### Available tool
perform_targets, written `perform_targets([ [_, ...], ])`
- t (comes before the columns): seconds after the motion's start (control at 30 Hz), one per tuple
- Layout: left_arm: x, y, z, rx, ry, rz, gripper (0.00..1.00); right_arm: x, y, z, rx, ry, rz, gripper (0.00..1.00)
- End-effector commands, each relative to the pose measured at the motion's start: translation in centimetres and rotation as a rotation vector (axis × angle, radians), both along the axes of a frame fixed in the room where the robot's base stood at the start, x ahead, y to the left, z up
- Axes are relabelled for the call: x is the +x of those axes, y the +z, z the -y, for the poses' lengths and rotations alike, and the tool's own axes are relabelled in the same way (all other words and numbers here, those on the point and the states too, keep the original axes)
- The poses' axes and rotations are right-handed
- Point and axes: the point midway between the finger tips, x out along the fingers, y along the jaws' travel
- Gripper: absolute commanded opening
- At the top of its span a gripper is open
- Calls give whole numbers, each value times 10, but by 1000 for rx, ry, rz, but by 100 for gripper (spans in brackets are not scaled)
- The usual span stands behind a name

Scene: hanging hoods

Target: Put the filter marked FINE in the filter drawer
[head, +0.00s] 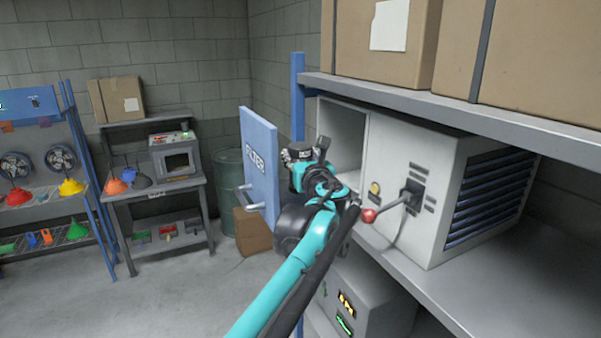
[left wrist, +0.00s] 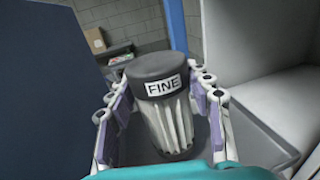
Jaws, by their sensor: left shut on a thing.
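The filter marked FINE (left wrist: 160,87) is a grey pleated cylinder with a dark cap and a white label. My left gripper (head: 305,152) is shut on it, with fingers on both sides in the left wrist view (left wrist: 163,112). Much of the filter is hidden by the gripper in the head view. A blue panel marked FILTER (head: 259,160) stands open at the left of the pale machine (head: 395,150). The machine's open compartment (head: 343,132) is just right of the gripper. My right gripper is not in view.
A red-knobbed lever (head: 368,215) sticks out from the machine front, close to my left arm. A blue post (head: 297,90) and the shelf edge above (head: 400,95) border the opening. Cardboard boxes (head: 385,40) sit on top. Open floor lies left.

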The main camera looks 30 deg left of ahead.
Motion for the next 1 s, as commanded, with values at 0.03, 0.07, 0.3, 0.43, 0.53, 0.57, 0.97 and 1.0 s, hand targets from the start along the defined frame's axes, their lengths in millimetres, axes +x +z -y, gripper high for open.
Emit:
perform_targets([
  [0.03, 0, -6, 0, 0, 0, 0, 14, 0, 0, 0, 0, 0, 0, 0],
  [0.07, 0, -11, 0, 0, 0, 0, 14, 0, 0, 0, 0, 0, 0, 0],
  [0.3, 0, -39, 0, 0, 0, 0, 14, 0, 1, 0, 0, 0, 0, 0],
  [0.43, 0, -40, 0, 0, 0, 0, 14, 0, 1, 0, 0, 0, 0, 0],
  [0.53, 0, -40, 0, 0, 0, 0, 14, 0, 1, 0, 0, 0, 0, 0],
  [0.57, 0, -40, 0, 0, 0, 0, 14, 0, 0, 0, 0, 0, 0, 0],
  [0.97, 0, -42, 0, 0, 0, 0, 71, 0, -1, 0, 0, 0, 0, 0],
  [1.0, 0, -42, 0, 0, 0, 0, 71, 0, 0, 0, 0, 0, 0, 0],
])
